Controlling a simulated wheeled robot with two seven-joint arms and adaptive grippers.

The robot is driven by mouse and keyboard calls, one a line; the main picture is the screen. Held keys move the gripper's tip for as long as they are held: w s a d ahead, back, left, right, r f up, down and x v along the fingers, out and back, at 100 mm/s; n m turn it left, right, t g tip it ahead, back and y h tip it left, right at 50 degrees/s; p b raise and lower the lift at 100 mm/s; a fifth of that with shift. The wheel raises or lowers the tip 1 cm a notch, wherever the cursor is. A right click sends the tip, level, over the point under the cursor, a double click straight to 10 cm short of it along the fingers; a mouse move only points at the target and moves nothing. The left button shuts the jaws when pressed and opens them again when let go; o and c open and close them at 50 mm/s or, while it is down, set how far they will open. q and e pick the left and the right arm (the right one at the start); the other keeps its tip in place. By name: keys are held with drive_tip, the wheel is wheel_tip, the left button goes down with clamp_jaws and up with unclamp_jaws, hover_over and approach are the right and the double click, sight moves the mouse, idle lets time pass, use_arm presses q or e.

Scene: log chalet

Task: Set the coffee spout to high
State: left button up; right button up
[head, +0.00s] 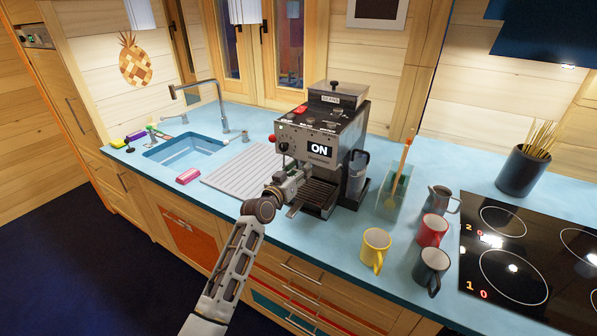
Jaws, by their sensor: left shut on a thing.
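The coffee machine (333,133) stands on the blue counter, with its display reading ON. My left gripper (290,184) is at the machine's front left, below the control panel. It is shut on the coffee spout (293,169), which it mostly hides. The spout's exact height setting cannot be told from here. The drip tray (318,195) lies just right of and below the gripper. My right gripper is not in view.
A ribbed drainboard (232,172) and a sink (187,150) lie to the left. A yellow mug (375,247), a red mug (432,230), a dark mug (430,266) and a metal pitcher (440,197) stand to the right, before the cooktop (520,245). A glass container (391,197) stands beside the machine.

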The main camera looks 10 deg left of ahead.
use_arm(q)
drive_tip(key=shift+r, duration=0.45)
drive_tip(key=o, duration=1.4)
drive_tip(key=shift+f, duration=0.15)
drive_tip(key=shift+v, duration=6)
drive_tip(key=shift+f, duration=0.1)
